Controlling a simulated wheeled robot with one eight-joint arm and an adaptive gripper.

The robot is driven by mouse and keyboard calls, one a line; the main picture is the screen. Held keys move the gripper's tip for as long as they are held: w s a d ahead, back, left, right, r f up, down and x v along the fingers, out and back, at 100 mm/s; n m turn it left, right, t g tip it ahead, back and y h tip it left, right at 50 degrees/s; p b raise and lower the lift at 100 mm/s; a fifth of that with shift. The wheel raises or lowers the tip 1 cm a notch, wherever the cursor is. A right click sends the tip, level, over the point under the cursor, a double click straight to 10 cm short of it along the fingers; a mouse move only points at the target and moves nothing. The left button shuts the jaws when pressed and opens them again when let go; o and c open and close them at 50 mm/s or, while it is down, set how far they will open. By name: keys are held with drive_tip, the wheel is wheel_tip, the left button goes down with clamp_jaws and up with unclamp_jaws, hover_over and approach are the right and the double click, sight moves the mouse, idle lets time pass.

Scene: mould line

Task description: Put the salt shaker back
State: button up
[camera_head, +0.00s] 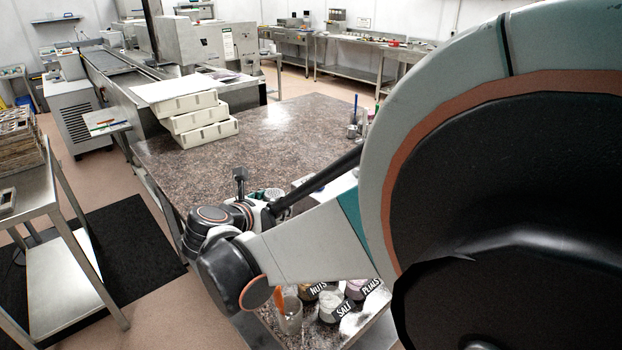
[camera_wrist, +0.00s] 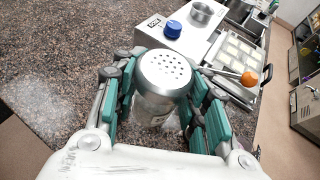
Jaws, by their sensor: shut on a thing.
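The salt shaker (camera_wrist: 164,74) has a silver perforated lid and a clear body, and it fills the middle of the wrist view. My gripper (camera_wrist: 165,105) is shut on it, with green-padded fingers on both sides of its body. The shaker is upright relative to the gripper; its base is hidden. In the head view a perforated silver lid (camera_head: 273,194) shows beside my wrist, and most of the gripper is hidden behind my arm. Whether the shaker touches the counter cannot be told.
The brown speckled counter (camera_head: 270,128) has wide bare room. White crates (camera_head: 200,130) are stacked at its far left. Jars labelled NUTS (camera_head: 318,287) and SALT (camera_head: 343,308) stand near the front edge.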

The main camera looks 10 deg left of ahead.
wheel_tip(320, 180, down, 17)
drive_tip(key=b, duration=1)
drive_tip(key=shift+r, duration=0.15)
drive_tip(key=o, duration=0.8)
drive_tip(key=shift+f, duration=0.2)
drive_tip(key=shift+c, duration=0.2)
drive_tip(key=o, duration=0.5)
